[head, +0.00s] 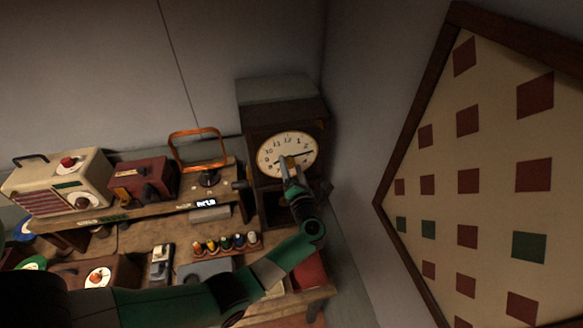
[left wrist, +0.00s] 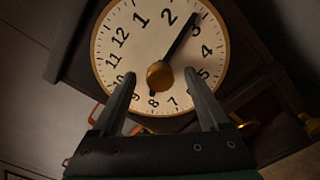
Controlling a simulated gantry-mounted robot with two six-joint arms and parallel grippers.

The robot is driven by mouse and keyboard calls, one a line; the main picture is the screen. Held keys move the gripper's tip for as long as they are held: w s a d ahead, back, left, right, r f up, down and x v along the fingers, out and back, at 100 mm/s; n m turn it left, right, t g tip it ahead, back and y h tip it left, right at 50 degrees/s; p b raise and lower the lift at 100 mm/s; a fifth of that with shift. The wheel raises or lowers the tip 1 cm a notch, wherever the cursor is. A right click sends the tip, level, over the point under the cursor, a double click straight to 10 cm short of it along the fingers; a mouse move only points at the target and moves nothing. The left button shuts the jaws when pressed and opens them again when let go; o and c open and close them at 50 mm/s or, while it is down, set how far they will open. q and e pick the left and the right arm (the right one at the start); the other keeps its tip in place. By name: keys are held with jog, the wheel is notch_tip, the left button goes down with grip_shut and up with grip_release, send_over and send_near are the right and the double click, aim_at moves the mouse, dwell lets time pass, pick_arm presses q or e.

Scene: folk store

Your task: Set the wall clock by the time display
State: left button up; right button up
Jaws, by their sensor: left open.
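The wall clock (head: 272,155) has a round cream face in a dark wooden case against the back wall. It fills the upper left wrist view (left wrist: 140,50), showing a brass centre knob (left wrist: 159,75). The long black hand points just short of the 3; a short hand points near the 8, partly hidden. My left gripper (head: 289,163) is in front of the face, open, its fingers (left wrist: 160,76) on either side of the knob; contact is unclear. The time display (head: 206,203) is a small lit panel on the shelf edge; its digits are too blurred to read. My right gripper is not seen.
A cream radio (head: 62,183), a red device (head: 142,180) and an orange frame (head: 197,148) stand on the shelf left of the clock. Several coloured pegs (head: 225,245) sit lower down. A framed checkered board (head: 490,170) hangs on the right wall.

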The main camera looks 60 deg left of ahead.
pick_arm(q)
jog(key=v, duration=0.8)
dwell(0.4)
dwell(0.4)
